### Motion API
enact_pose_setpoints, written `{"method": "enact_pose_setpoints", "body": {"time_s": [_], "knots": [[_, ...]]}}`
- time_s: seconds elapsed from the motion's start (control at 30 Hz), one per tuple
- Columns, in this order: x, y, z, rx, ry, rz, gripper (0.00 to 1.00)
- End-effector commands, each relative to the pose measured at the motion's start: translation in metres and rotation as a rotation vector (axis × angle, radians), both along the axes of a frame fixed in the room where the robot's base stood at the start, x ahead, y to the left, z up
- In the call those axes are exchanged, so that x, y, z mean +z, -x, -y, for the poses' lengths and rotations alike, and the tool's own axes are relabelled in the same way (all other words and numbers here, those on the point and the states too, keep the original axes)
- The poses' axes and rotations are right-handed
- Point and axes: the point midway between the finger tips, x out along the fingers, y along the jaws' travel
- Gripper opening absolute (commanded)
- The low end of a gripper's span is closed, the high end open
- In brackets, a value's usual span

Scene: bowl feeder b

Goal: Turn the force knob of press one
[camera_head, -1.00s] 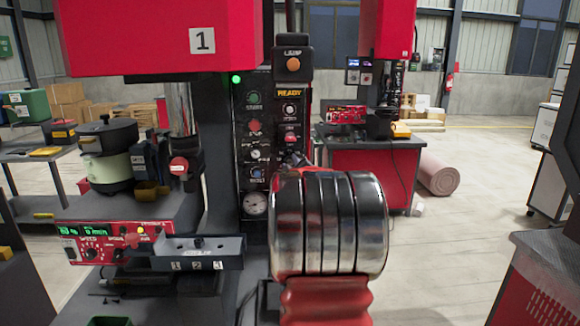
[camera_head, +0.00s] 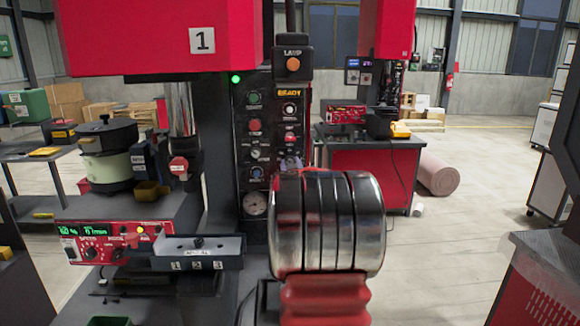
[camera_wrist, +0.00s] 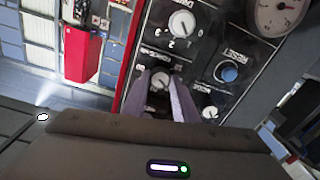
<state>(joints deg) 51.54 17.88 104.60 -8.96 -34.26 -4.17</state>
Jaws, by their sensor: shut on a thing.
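Press one (camera_head: 150,35) stands at the left in the head view, with a red top marked 1. Its black control panel (camera_head: 238,140) is to the right of the column. In the wrist view my gripper (camera_wrist: 163,90) has its two grey fingers on either side of a small pale knob (camera_wrist: 158,80), shut on it. The label by this knob is too blurred to read surely. A larger white dial (camera_wrist: 182,22), a blue RESET button (camera_wrist: 229,73) and a MODE knob (camera_wrist: 210,112) are close by. In the head view my arm hides the knob and most of my gripper.
A round gauge (camera_head: 255,204) sits low on the panel. A lamp box (camera_head: 293,64) is above it. A grey tray marked 1, 2, 3 (camera_head: 225,258) juts out below left. A second red press (camera_head: 372,165) stands behind at the right. The floor at the right is open.

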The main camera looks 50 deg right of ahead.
Motion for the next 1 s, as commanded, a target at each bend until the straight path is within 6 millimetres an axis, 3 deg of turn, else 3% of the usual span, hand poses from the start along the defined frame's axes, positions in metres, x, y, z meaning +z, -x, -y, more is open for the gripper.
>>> {"method": "enact_pose_setpoints", "body": {"time_s": [0.33,0.83,0.87,1.0], "knots": [[-0.0027,0.0006,0.0012,-0.002,-0.121,0.131,0.04],[-0.0032,0.0010,0.0015,-0.003,-0.141,0.151,0.04],[-0.0032,0.0011,0.0016,-0.003,-0.141,0.151,0.27],[-0.0023,0.0010,0.0013,-0.003,-0.138,0.151,0.37]]}}
